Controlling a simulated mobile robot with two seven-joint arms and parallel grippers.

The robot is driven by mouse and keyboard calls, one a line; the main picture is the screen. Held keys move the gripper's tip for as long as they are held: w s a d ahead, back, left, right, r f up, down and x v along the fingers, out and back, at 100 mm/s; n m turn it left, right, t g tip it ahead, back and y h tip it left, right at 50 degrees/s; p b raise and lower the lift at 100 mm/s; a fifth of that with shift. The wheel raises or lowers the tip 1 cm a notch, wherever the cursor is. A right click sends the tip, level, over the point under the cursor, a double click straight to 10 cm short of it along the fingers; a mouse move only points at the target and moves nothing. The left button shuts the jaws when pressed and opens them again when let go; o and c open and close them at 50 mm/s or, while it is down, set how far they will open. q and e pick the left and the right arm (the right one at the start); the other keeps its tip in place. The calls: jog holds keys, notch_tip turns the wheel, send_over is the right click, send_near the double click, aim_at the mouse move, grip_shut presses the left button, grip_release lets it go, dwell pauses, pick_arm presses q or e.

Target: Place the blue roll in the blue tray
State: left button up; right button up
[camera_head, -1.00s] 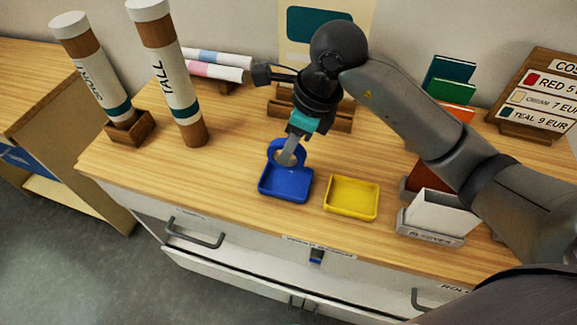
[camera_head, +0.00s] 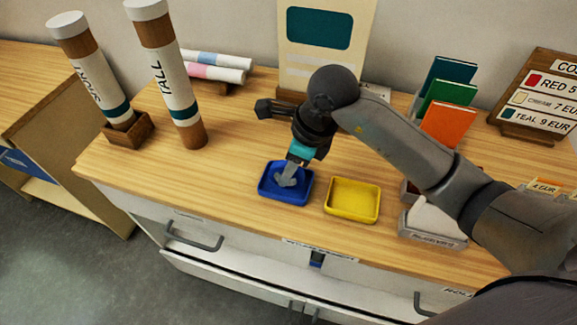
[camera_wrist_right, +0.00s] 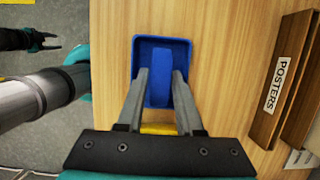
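The blue tray (camera_head: 265,190) sits on the wooden counter near its front edge. The blue roll (camera_wrist_right: 158,78) shows in the right wrist view as a strip inside the tray, between my right fingers. My right gripper (camera_head: 287,180) is lowered into the tray, and in the right wrist view its fingers (camera_wrist_right: 160,76) stand apart with a gap on each side of the roll. In the head view the fingers and tray walls hide most of the roll. My left gripper (camera_wrist_right: 52,41), with fingers apart and empty, shows at the upper left of the right wrist view, over the floor.
A yellow tray (camera_head: 352,200) stands just right of the blue tray. Tall tubes (camera_head: 176,90) stand at the left. Boxes with coloured cards (camera_head: 447,122) stand at the right, and a poster holder (camera_wrist_right: 285,85) stands behind. Counter left of the blue tray is clear.

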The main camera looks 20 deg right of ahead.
jog(key=shift+o, duration=1.3)
jog(key=p+v, duration=0.1)
jog(key=v, duration=1.1)
jog(key=shift+r, duration=0.15)
